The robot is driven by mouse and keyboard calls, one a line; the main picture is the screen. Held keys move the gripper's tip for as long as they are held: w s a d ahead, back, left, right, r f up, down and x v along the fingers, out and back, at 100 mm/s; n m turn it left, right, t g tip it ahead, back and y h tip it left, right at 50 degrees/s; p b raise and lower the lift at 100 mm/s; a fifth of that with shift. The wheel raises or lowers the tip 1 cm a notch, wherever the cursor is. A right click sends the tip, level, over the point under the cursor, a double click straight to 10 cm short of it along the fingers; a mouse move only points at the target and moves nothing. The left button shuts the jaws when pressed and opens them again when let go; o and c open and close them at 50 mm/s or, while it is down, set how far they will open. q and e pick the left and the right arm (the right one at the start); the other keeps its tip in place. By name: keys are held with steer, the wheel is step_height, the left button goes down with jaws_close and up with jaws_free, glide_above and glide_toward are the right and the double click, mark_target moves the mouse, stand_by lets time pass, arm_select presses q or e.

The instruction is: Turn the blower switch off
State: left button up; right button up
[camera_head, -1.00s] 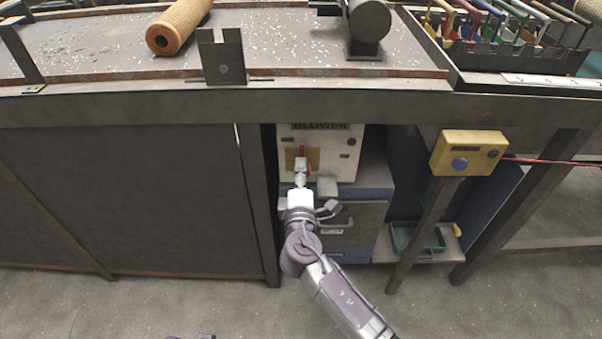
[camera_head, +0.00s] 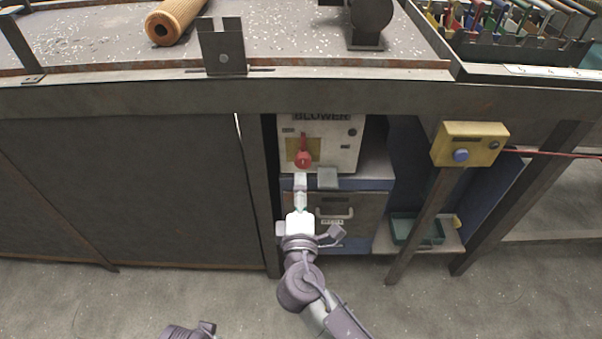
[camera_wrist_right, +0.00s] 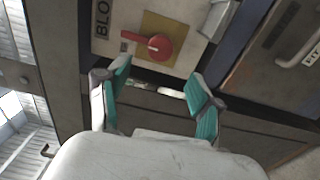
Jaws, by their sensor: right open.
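The blower box (camera_head: 343,150) is a white panel under the bench, with BLOWER lettering along its top. Its switch is a red rotary knob (camera_head: 303,160) on a yellow plate, with the handle upright above the hub in the head view. In the wrist view the red knob (camera_wrist_right: 158,46) shows whole, its handle lying to the left towards the lettering. My right gripper (camera_head: 300,189) is open and empty, just below and in front of the knob, apart from it. Its teal-padded fingers (camera_wrist_right: 160,90) stand wide apart in the wrist view. Only a piece of my left arm shows at the bottom edge.
The bench's front beam (camera_head: 400,97) runs above the box, with a leg at its left. A yellow button box (camera_head: 470,145) on a post stands to the right. A grey cabinet with a handle (camera_head: 335,211) is below the blower box. The floor in front is open.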

steer(key=shift+s, duration=1.85)
